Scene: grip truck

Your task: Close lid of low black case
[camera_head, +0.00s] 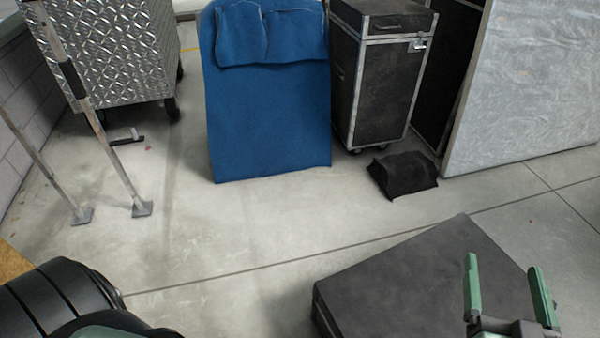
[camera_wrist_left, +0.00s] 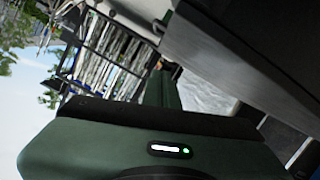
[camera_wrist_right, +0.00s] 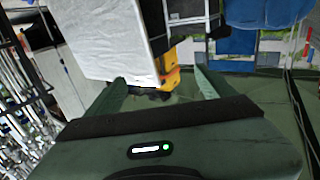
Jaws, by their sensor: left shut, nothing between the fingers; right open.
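The low black case (camera_head: 420,285) lies on the floor at the bottom of the head view, right of the middle. Its broad dark top looks flat and lying down; I see no open gap, but its near side is cut off by the frame. My right gripper (camera_head: 505,285) is open and empty, with its green fingers in front of the case's right part in the head view. It also shows open in the right wrist view (camera_wrist_right: 162,88). My left gripper (camera_wrist_left: 162,88) shows in the left wrist view, its fingers together with nothing between them.
A black bag (camera_head: 403,174) lies on the floor behind the case. A blue padded cover (camera_head: 268,120), a tall black case (camera_head: 375,90), a grey-white panel (camera_head: 530,85) and a diamond-plate box (camera_head: 105,50) stand farther back. Bare floor lies left of the case.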

